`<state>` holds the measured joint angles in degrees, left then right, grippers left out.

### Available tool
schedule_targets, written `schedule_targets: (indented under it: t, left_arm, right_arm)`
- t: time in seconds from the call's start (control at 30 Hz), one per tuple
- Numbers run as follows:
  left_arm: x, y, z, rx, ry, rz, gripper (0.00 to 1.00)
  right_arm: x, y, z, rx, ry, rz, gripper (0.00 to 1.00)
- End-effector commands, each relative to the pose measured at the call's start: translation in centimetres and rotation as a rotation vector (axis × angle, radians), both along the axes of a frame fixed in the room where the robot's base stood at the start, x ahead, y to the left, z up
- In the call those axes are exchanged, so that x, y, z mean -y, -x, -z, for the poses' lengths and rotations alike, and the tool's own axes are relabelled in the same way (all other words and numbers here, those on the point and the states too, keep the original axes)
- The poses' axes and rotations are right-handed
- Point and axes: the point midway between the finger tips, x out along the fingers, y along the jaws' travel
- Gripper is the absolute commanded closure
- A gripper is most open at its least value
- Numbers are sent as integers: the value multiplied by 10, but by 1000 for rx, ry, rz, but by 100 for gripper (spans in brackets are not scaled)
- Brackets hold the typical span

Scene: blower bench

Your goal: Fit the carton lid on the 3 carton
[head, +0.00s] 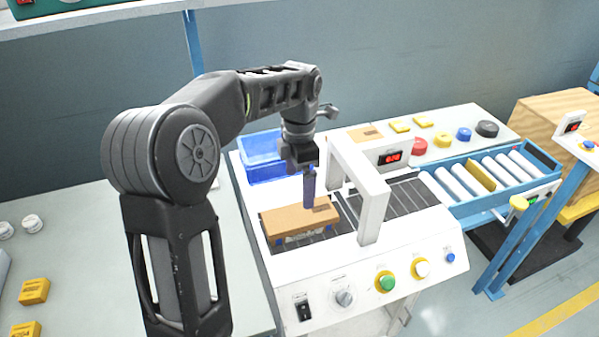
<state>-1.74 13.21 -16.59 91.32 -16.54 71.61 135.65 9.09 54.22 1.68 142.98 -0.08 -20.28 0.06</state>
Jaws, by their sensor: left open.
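A brown cardboard carton (290,220) lies on the dark belt of the white machine, to the left of its white arch. Its top looks flat and brown. I cannot tell from this view whether that top is a separate lid or how it is seated. My left gripper (309,200) points down at the carton's right half, with its fingers at or just above the top; contact cannot be made out. It is open, though the fingers overlap in this view. A flat brown piece (366,133) lies on the bench behind the arch. My right gripper is out of view.
The white arch (372,205) stands close to the right of the gripper. A blue bin (262,172) is behind the carton. A roller conveyor (480,178) lies to the right. Buttons (387,282) line the machine's front. Yellow blocks (34,291) lie on the left table.

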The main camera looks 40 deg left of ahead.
Motion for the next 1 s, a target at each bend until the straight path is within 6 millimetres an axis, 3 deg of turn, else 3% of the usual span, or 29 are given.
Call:
schedule_targets:
  t: [0.1,0.27,1.0]
  left_arm:
    - [0,-1,-18,1,0,1,4]
    - [0,0,-30,0,0,1,4]
    - [0,0,-30,-1,0,1,4]
  right_arm:
    - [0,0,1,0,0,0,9]
    - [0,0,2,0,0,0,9]
    - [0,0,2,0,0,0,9]
